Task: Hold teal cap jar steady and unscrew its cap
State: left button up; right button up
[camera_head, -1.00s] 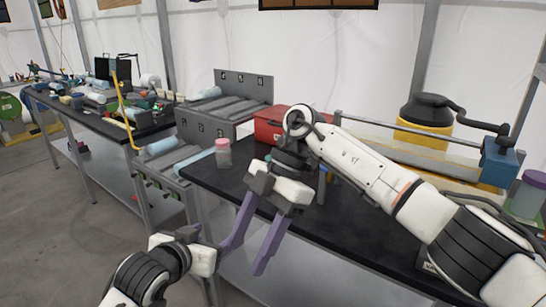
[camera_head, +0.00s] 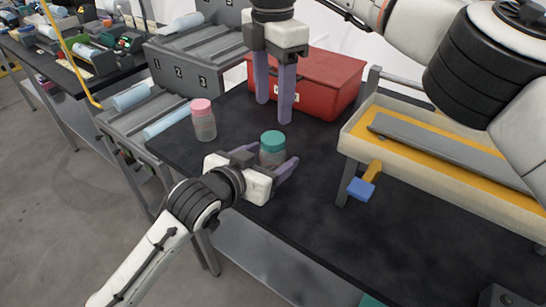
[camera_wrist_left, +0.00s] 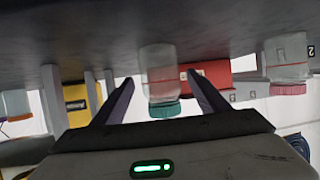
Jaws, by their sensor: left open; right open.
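The teal cap jar (camera_head: 272,150) stands upright on the dark tabletop, its clear body partly hidden by my left gripper. My left gripper (camera_head: 270,162) is open, low at the table, with one purple finger on either side of the jar. In the left wrist view, which looks upside down, the jar (camera_wrist_left: 159,72) shows between the open fingers (camera_wrist_left: 160,80), with gaps beside it. The teal cap (camera_wrist_left: 165,109) is on the jar. My right gripper (camera_head: 274,110) is open and empty, fingers pointing down, above and behind the jar.
A pink-capped jar (camera_head: 203,120) stands to the left on the same table (camera_head: 240,110). A red box (camera_head: 325,82) is behind. A cream tray with a yellow lining (camera_head: 430,158) and a blue-ended handle (camera_head: 361,188) stand to the right. Rollers (camera_head: 185,55) are at the back left.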

aim_at(273, 138)
pick_arm(q)
jog(key=x, duration=0.5)
pick_arm(e)
jog(key=shift+w, duration=0.1)
pick_arm(q)
jog(key=c, duration=1.7)
pick_arm(e)
jog(key=shift+c, duration=0.2)
pick_arm(q)
grip_shut()
pick_arm(e)
jog(key=shift+c, duration=0.8)
jog(key=m, duration=0.8)
jog(key=shift+m, duration=0.3)
jog(key=shift+f+m, duration=0.3)
jog(key=shift+f, duration=3.75)
